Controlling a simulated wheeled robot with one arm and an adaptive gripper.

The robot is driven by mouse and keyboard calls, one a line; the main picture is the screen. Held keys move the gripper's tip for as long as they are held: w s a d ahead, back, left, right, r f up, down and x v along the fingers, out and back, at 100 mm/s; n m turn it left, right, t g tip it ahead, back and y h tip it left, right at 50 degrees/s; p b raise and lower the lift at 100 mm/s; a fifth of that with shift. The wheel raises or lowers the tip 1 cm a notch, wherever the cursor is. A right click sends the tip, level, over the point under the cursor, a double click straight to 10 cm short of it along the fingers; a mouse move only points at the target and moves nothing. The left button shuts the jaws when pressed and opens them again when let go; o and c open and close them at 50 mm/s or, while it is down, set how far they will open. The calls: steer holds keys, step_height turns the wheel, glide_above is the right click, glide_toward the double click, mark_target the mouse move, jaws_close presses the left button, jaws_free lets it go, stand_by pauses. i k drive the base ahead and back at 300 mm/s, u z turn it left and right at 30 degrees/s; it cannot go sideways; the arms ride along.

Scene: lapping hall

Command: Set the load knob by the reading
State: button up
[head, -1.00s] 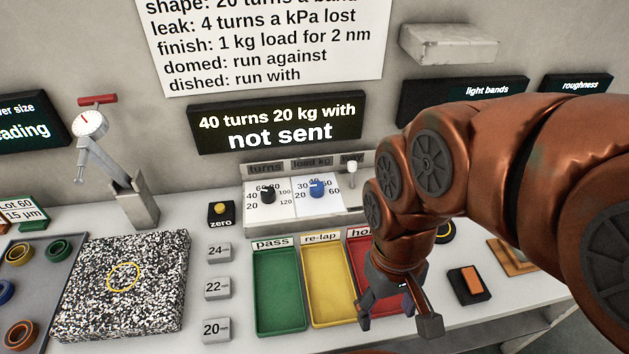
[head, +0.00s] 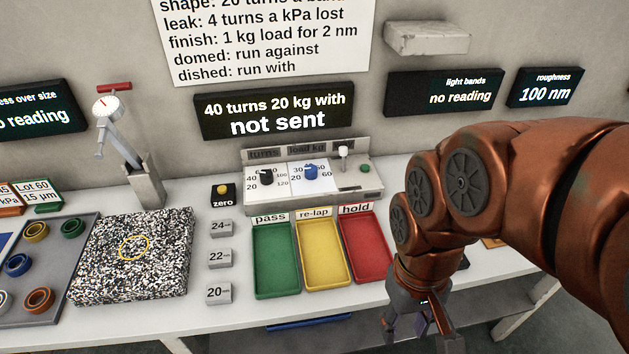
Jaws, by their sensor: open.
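The load knob (head: 310,171) is a blue knob on a white dial labelled "load kg", on the control box at the back of the bench. The exact setting of its pointer is too small to tell. The display above the box (head: 277,111) reads "40 turns 20 kg with" and "not sent". The roughness display (head: 545,89) reads "100 nm". The light bands display (head: 445,92) reads "no reading". My gripper (head: 420,338) points down at the bench's front edge, right of the trays and well away from the knob. It is open, with nothing seen between its fingers.
A black turns knob (head: 266,177) and a white lever (head: 343,157) flank the load knob. Green (head: 276,262), yellow (head: 322,255) and red (head: 367,250) trays lie in front. A speckled plate (head: 133,257) and a dial gauge (head: 107,107) stand left. A wall sheet lists rules.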

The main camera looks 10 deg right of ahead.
mark_target(311, 170)
steer(key=z, duration=0.3)
steer(key=k, duration=0.1)
steer(key=u, duration=1.1)
steer(key=i, duration=0.45)
steer(key=z, duration=0.05)
